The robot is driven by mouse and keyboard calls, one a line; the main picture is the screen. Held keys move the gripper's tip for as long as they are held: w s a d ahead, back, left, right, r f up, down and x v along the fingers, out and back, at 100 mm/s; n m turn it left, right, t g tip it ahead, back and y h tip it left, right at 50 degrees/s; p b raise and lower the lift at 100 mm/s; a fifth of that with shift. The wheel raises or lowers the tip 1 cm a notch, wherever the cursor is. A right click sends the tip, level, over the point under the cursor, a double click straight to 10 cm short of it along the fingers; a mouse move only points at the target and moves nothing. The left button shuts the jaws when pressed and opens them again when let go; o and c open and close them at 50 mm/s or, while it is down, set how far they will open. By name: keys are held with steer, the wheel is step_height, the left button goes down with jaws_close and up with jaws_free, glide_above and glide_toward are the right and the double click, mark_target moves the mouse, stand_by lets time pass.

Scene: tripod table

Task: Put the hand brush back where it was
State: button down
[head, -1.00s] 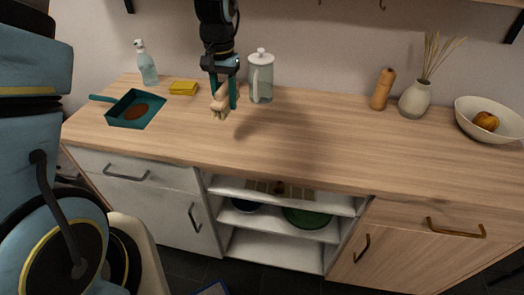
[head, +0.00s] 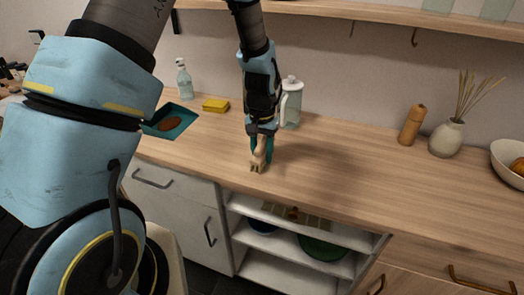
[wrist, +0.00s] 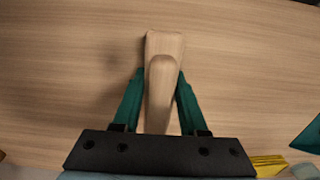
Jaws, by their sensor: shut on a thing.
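The hand brush (head: 258,156) is pale wood with light bristles at its lower end. My gripper (head: 262,146) is shut on it, one teal finger on each side. In the head view the brush is held upright, bristles down, near the counter's front edge; I cannot tell if it touches the top. In the wrist view the brush (wrist: 163,85) lies between the fingers (wrist: 160,100), its block pointing away from the palm. A teal dustpan (head: 172,121) with a brown patch in it lies on the counter at left, partly hidden by my arm.
A wooden mill (head: 412,125), a reed vase (head: 446,138) and a bowl (head: 508,160) stand at right. The middle counter (head: 345,165) is clear.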

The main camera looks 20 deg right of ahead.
mark_target(262, 143)
steer(key=shift+f, duration=0.15)
steer(key=shift+c, duration=2.2)
jaws_free()
step_height(262, 143, up, 12)
steer(key=b, duration=0.3)
steer(key=s+a+n+t, duration=0.1)
steer(key=s+a+n, duration=0.2)
steer(key=a, duration=2.6)
steer(key=n, duration=0.4)
steer(key=shift+s+a+r+t, duration=0.15)
steer(key=shift+a+r+t, duration=0.05)
steer(key=shift+a+t, duration=0.1)
